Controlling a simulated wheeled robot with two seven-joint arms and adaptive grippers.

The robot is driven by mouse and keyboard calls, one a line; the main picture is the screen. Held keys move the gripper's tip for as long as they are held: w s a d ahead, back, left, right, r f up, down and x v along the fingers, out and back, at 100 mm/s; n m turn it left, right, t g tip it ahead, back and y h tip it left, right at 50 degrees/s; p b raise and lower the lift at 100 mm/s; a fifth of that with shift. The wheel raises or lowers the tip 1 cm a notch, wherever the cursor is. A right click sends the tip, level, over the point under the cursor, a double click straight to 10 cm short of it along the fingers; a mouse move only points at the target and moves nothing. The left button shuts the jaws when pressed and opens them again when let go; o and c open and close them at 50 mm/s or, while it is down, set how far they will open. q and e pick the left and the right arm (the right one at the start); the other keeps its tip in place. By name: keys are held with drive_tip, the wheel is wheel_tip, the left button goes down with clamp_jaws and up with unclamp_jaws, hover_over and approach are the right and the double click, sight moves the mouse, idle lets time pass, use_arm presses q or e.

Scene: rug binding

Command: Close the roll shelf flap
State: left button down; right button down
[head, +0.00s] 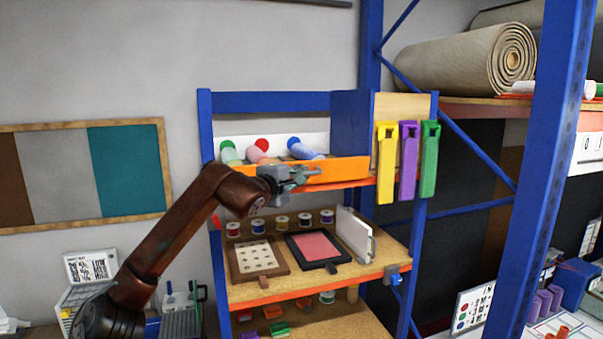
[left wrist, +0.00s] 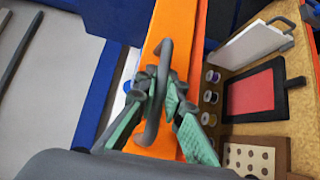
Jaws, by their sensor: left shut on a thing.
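The roll shelf flap (head: 345,168) is a long orange board along the front of the upper shelf, below several thread rolls. It also shows in the left wrist view (left wrist: 185,28), with a dark grey bow handle (left wrist: 166,52) on its face. The rolls' lower parts are hidden behind the flap. My right gripper is in neither view.
Below, a shelf (head: 262,289) holds a dotted board (head: 257,259), a pink-faced black frame (head: 314,246), a white panel (head: 353,232) and several spools. Yellow, purple and green clamps (head: 408,160) hang to the right. A blue upright (head: 205,130) borders the left.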

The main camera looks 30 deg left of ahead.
use_arm(q)
drive_tip(key=shift+w+a+r+n+g+p, duration=0.1)
drive_tip(key=shift+a+r+n+g+p, duration=0.15)
drive_tip(key=shift+p, duration=0.25)
drive_tip(key=shift+w+r+n+g+p, duration=0.15)
drive_tip(key=shift+r+p, duration=0.15)
drive_tip(key=shift+p, duration=0.2)
drive_tip(key=shift+a+f+p, duration=0.1)
drive_tip(key=shift+p, duration=0.2)
drive_tip(key=c, duration=2)
unclamp_jaws()
drive_tip(key=shift+s, duration=0.1)
